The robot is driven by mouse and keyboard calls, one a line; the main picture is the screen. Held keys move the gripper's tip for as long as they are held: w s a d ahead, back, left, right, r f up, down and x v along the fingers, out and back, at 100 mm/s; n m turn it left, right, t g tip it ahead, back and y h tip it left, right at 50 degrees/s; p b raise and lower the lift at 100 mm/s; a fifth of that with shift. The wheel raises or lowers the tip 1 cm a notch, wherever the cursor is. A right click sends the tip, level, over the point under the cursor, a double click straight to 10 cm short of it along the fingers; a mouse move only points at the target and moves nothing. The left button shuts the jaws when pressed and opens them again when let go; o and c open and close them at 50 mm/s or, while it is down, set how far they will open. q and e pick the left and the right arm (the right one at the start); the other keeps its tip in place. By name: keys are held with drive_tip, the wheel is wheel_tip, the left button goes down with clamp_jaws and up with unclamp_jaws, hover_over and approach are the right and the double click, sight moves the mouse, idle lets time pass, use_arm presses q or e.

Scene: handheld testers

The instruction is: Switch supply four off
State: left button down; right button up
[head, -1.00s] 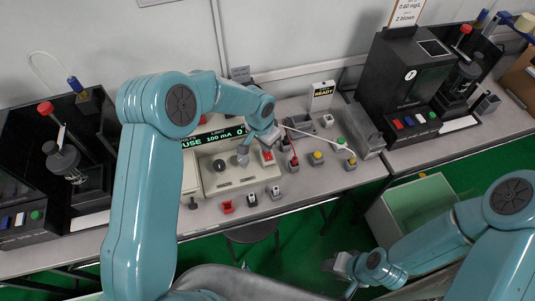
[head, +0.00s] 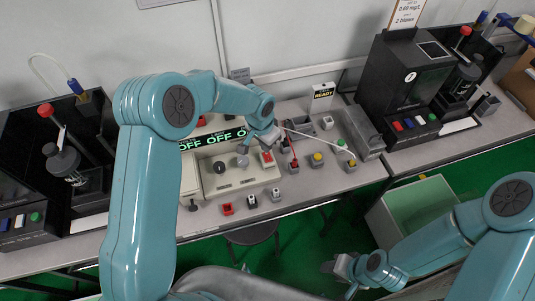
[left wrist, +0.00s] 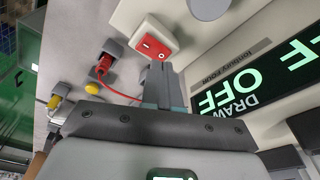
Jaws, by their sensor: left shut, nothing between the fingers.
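A pale supply unit (head: 228,181) stands on the bench with a lit display (head: 212,139) that reads OFF repeatedly. In the left wrist view the display (left wrist: 235,90) reads DRAW OFF in green. A red rocker switch (head: 267,156) in a pale frame sits at the unit's right side; in the left wrist view the rocker (left wrist: 152,40) shows two white marks. My left gripper (head: 271,143) is shut and empty, its fingertips (left wrist: 160,68) close by the rocker; contact is unclear. My right gripper (head: 338,266) is low in front of the bench, its jaws unclear.
A red plug (left wrist: 104,63) with a red lead and yellow button (left wrist: 92,88) are near the rocker. Black testers stand at left (head: 60,165) and right (head: 405,80). A green-lined bin (head: 415,207) is below the bench.

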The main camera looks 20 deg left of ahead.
use_arm(q)
wheel_tip(320, 180, up, 5)
drive_tip(key=shift+r+p, duration=0.1)
drive_tip(key=shift+p, duration=1)
drive_tip(key=shift+s, duration=0.1)
